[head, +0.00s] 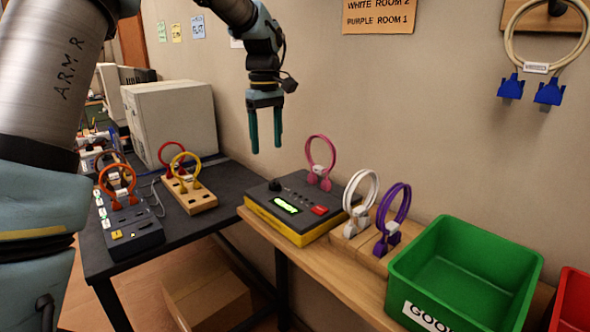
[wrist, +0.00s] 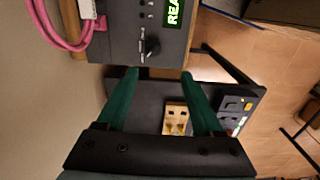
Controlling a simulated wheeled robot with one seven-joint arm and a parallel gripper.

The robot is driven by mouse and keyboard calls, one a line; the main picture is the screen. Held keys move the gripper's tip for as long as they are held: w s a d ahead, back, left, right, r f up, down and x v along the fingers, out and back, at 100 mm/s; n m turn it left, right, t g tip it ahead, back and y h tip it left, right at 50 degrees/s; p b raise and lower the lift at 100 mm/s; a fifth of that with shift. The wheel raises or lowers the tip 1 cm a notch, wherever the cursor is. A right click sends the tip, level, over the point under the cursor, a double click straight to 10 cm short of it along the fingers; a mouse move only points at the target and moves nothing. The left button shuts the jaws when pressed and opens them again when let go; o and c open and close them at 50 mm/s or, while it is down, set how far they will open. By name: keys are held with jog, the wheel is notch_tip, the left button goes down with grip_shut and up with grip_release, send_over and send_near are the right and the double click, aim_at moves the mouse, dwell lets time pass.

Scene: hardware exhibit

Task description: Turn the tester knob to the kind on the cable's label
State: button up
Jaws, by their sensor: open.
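The tester (head: 262,227) is a black-topped, yellow-sided box on the wooden shelf. It has a black knob (head: 274,186), a lit green display (head: 286,204) and a red button (head: 319,210). A pink cable loop (head: 331,150) stands upright at its back edge; its small white label (head: 319,171) is too small to read. The display (wrist: 173,14) shows "REA", cut off by the frame.
A white cable (head: 359,200) and a purple cable (head: 393,215) stand in wooden holders right of the tester. Beyond is a green bin (head: 418,262), then a red bin (head: 573,300). The dark table (head: 180,232) at left holds other cables. The wall is close behind.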

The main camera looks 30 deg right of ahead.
aim_at(274, 179)
jog(key=f, duration=0.3)
jog(key=d+f+p, duration=0.1)
jog(key=f, duration=0.3)
jog(key=f+p, duration=0.1)
jog(key=f, duration=0.2)
jog(key=shift+s+d+f, duration=0.15)
jog(key=shift+d, duration=0.1)
grip_shut()
dwell(0.4)
